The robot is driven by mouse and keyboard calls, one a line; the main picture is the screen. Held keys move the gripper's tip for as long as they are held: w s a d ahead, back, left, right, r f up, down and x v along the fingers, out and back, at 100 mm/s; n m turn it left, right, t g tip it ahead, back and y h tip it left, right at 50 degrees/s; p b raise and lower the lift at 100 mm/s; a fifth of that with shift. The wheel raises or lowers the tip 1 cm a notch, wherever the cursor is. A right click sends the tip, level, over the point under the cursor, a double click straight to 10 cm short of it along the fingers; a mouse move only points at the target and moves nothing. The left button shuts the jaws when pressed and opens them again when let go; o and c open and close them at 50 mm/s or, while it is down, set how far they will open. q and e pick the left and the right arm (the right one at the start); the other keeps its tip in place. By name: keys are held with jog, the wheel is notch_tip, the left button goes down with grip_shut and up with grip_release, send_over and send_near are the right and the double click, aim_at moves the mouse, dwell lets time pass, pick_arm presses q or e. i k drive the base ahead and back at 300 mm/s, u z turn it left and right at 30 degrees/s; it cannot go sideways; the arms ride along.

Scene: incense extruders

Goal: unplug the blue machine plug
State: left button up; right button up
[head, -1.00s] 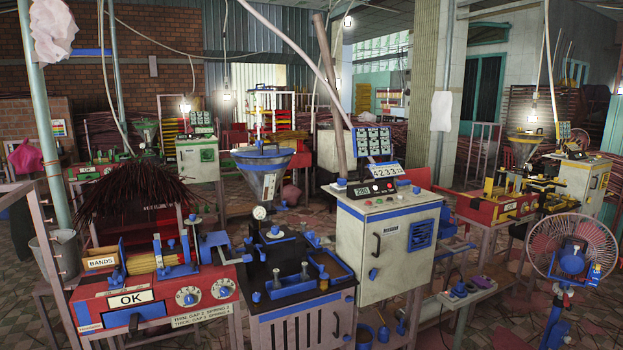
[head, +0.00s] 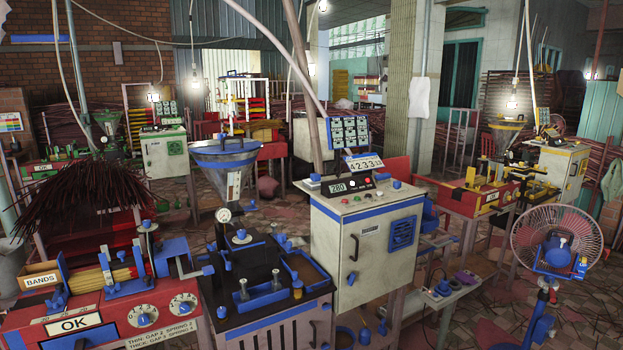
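The blue-trimmed machine has a pale control cabinet (head: 340,262) with a blue vent, and a dark extruder bench (head: 245,268) with a metal hopper (head: 226,157) to its left. Right of the cabinet, a low shelf (head: 472,284) carries what looks like a pale power strip (head: 432,297). A small blue piece that looks like a plug (head: 443,287) stands on it. It is too small to tell whether it is seated in a socket. Neither of my grippers is in view.
A red machine labelled OK (head: 75,323) fills the lower left. A standing fan with a blue hub (head: 556,252) is at the right. A red and yellow machine (head: 478,195) stands behind the shelf. Some floor between shelf and fan is open.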

aim_at(314, 177)
jog(key=z, duration=0.55)
jog(key=k, duration=0.65)
jog(key=z, duration=0.8)
jog(key=i, duration=2.25)
jog(key=u, duration=1)
jog(key=i, duration=1)
jog(key=u, duration=1.5)
jog(key=i, duration=0.35)
jog(key=u, duration=0.2)
